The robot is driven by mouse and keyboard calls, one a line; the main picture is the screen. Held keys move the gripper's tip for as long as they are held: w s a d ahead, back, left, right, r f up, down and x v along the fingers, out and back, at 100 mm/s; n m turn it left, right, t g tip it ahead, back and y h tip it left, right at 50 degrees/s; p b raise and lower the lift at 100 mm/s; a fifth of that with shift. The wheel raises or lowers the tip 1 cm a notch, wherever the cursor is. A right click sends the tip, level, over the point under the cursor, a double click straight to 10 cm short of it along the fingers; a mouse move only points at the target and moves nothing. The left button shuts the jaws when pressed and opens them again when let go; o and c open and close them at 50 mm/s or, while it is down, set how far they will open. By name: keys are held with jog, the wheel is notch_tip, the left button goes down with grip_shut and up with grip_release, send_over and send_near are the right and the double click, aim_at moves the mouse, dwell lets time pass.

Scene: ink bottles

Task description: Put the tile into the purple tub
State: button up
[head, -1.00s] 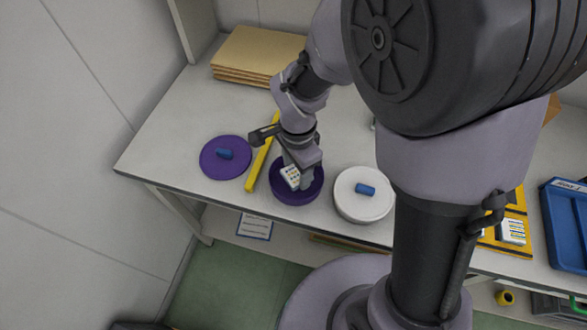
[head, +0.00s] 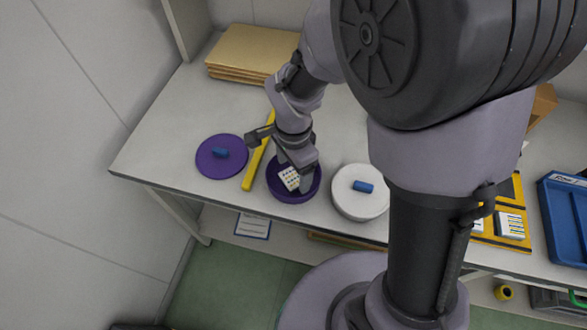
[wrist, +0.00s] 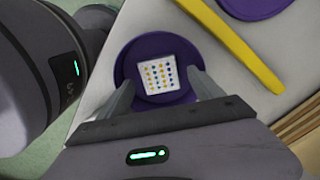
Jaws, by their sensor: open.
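The tile (head: 289,179) is white with rows of coloured dots. It lies inside the round purple tub (head: 291,197), which stands open near the table's front edge. In the wrist view the tile (wrist: 159,76) rests in the tub (wrist: 128,60), between the two fingertips. My gripper (wrist: 158,92) is open, with its fingers reaching down at the tub and a gap showing on each side of the tile. In the head view my gripper (head: 301,178) partly hides the tub's inside.
A purple lid (head: 222,157) with a blue handle lies left of the tub, with a yellow bar (head: 258,165) between them. A white lidded tub (head: 361,200) stands close on the right. Brown boards (head: 250,52) lie behind. A blue tray (head: 567,215) is far right.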

notch_tip(320, 180, up, 10)
jog(key=r+p, duration=0.1)
jog(key=p, duration=0.3)
notch_tip(320, 180, up, 5)
jog(key=n+t, duration=0.1)
send_over(294, 177)
jog(key=s+d, duration=0.1)
jog(key=d, duration=0.1)
jog(key=s+d+r+n+t+y, duration=0.2)
jog(key=s+d+r+n+t, duration=0.2)
jog(key=s+r+n, duration=0.3)
jog(key=shift+s+d+r+t, duration=0.35)
jog(key=shift+s+r, duration=0.55)
jog(key=shift+s, duration=0.8)
